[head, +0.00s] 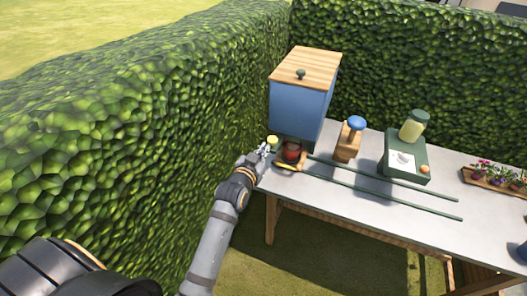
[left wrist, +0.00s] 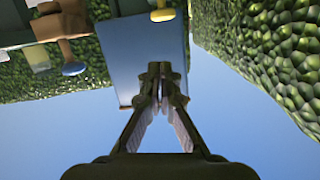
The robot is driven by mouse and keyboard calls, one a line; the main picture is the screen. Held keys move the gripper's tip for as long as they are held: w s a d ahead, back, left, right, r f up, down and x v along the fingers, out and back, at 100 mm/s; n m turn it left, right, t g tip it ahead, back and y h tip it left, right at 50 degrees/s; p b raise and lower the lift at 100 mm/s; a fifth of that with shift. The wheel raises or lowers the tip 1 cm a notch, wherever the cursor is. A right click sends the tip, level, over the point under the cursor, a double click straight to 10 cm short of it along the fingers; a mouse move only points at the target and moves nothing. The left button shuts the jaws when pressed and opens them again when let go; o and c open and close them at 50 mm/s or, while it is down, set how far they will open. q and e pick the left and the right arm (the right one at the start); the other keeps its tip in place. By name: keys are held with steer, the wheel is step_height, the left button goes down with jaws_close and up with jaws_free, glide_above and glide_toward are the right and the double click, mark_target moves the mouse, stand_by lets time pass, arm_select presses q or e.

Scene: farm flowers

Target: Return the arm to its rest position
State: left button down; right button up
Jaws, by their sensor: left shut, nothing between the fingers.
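My left arm reaches in from the lower left of the head view. Its gripper (head: 268,146) is at the left end of the table, beside a dark red pot (head: 291,151) and below the blue box (head: 297,108). In the left wrist view the gripper (left wrist: 161,72) is shut and empty, with its fingertips together in front of the blue box (left wrist: 128,48). I cannot tell from the head view whether the gripper touches the pot. My right gripper does not show in either view.
The grey table (head: 340,199) carries two green rods (head: 385,187), a wooden stand with a blue knob (head: 348,140), a green box (head: 405,163) with a jar (head: 413,126), and a flower tray (head: 490,180). A tall hedge (head: 130,120) stands close on the left.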

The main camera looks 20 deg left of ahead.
arm_select(q)
steer(key=shift+f, duration=0.1)
stand_by(0.3)
steer(key=s+f+g, duration=0.2)
steer(key=f, duration=0.8)
steer(key=s+f+g, duration=0.2)
steer(key=f, duration=0.9)
steer(key=s+a+f+g+b, duration=0.1)
steer(key=s+f+g, duration=0.1)
steer(key=s+f, duration=0.55)
steer(key=s+a+f+g, duration=0.15)
steer(key=s+f, duration=0.25)
steer(key=f, duration=0.7)
steer(key=s+a+f+g, duration=0.2)
steer(key=s+f, duration=0.3)
steer(key=s, duration=0.5)
steer(key=s+a+f+g, duration=0.1)
steer(key=s+f+g, duration=0.1)
steer(key=s+f, duration=0.4)
steer(key=s+a+f+n+g+b, duration=0.1)
steer(key=s+f, duration=0.5)
steer(key=s, duration=0.9)
steer(key=shift+a+g+y, duration=0.4)
steer(key=shift+a+g, duration=0.4)
steer(key=shift+g, duration=0.05)
